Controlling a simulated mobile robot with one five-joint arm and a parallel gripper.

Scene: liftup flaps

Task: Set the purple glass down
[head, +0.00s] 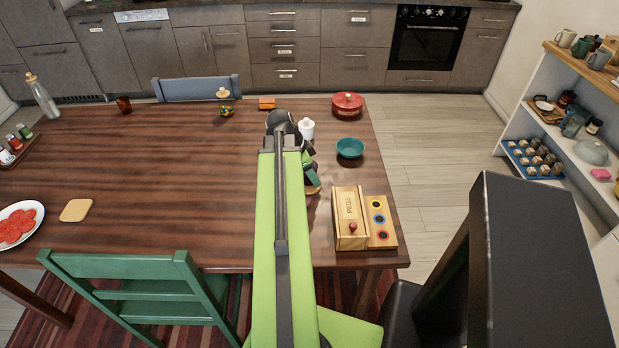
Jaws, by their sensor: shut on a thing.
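My gripper (310,175) is over the right part of the wooden table (180,170), left of the wooden box and in front of the teal bowl. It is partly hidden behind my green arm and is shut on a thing. I take this to be the purple glass, but its shape and colour do not show clearly. A small brownish edge shows just below the jaws. I cannot tell whether the held thing touches the table.
Near my gripper are a teal bowl (350,148), a white bottle (306,129), a red pot (347,104) and a wooden box (350,217) with coloured rings beside it. A dark red glass (123,104) stands far left. The table's middle is clear. A green chair (135,290) stands in front.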

